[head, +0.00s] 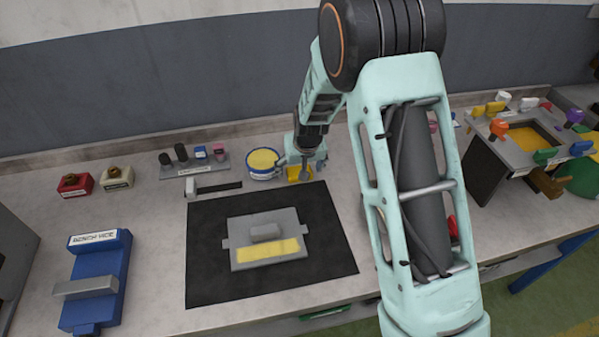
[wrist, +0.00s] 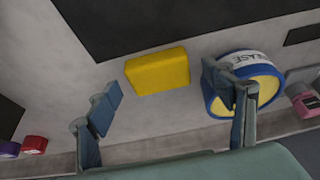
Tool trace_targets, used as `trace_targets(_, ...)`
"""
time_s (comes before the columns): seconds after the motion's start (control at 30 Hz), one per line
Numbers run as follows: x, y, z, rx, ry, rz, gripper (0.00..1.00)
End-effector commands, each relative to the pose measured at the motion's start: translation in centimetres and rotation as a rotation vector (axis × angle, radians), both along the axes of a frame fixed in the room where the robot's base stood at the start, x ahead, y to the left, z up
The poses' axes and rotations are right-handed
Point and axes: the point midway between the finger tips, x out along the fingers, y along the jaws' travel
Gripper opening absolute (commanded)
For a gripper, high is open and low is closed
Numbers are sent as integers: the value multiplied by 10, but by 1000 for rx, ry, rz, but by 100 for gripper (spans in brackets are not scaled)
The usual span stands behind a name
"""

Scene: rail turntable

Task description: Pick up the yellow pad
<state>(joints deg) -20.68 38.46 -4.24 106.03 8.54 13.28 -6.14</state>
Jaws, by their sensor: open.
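The yellow pad (wrist: 157,72) lies flat on the bench beside the black mat, in the wrist view. In the head view the yellow pad (head: 299,174) is partly hidden behind my gripper. My gripper (head: 302,170) is at the back of the bench, over or close to the pad; in the wrist view my gripper (wrist: 170,95) has its two fingers wide apart with nothing between them. The pad appears beyond the fingertips, between their lines. The right finger overlaps the grease tin in that view.
The blue and white grease tin (head: 262,163) stands close beside the pad. A black mat (head: 212,282) with a grey plate (head: 246,228) lies in front. A blue bench vice (head: 98,268) is at left. A grey stand (head: 510,150) with coloured parts is at right.

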Motion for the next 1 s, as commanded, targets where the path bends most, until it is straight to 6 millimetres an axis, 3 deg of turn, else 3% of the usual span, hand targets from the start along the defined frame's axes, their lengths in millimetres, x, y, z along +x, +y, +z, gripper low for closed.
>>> trace_targets(0.23,1,0,-1,0,-1,0,75)
trace_targets(0.6,1,0,-1,1,-1,-1,34)
trace_targets(1.0,1,0,4,1,-3,-1,33)
